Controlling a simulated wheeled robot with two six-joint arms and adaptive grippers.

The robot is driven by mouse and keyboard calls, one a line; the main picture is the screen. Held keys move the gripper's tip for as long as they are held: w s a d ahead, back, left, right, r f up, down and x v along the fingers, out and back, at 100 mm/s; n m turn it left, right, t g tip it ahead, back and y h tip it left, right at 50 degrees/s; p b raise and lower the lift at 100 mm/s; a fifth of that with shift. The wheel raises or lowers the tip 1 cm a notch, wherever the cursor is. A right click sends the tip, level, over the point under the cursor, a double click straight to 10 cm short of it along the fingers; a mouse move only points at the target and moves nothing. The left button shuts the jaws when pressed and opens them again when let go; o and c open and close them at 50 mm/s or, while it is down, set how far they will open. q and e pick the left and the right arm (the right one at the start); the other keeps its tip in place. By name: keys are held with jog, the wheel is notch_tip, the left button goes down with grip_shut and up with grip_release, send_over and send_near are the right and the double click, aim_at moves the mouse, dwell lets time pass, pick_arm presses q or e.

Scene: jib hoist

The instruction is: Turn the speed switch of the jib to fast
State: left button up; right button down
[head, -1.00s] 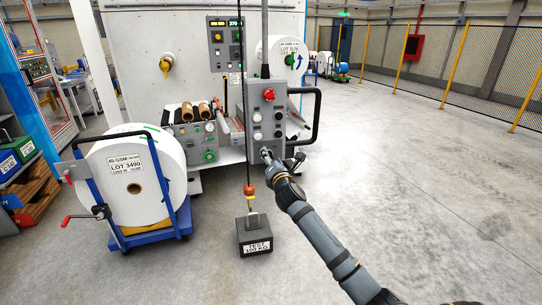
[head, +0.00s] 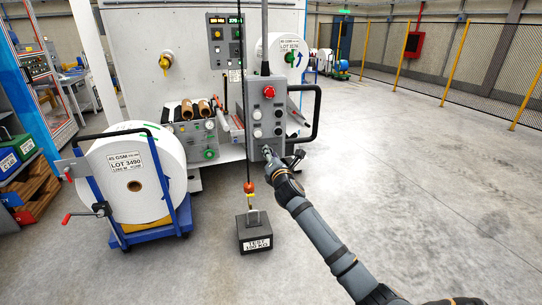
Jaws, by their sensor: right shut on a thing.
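The jib's grey hanging control box (head: 256,100) has a red button at the top, several round buttons below it and a black handle on its right side. My right gripper (head: 268,154) is at the lower end of the box face, shut on the speed switch there. The gripper's fingers hide the switch, so its setting cannot be read. The hoist rope ends in an orange-red hook fitting (head: 250,187) above a dark test weight (head: 254,232) on the floor. My left gripper is not in view.
A large white paper roll (head: 132,180) on a blue cart stands at the left. A grey machine (head: 158,60) with its own control panels stands behind the box. The floor to the right (head: 430,190) is clear up to the mesh fence.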

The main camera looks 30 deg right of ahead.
jog(key=m+b, duration=0.1)
jog(key=m, duration=0.4)
jog(key=m+b, duration=0.2)
jog(key=m, duration=0.4)
jog(key=f+m+b, duration=0.1)
jog(key=m, duration=0.5)
jog(key=shift+f+b, duration=0.1)
jog(key=shift+b, duration=0.3)
jog(key=shift+m, duration=0.5)
jog(key=c, duration=1)
grip_release()
jog(key=shift+o, duration=0.2)
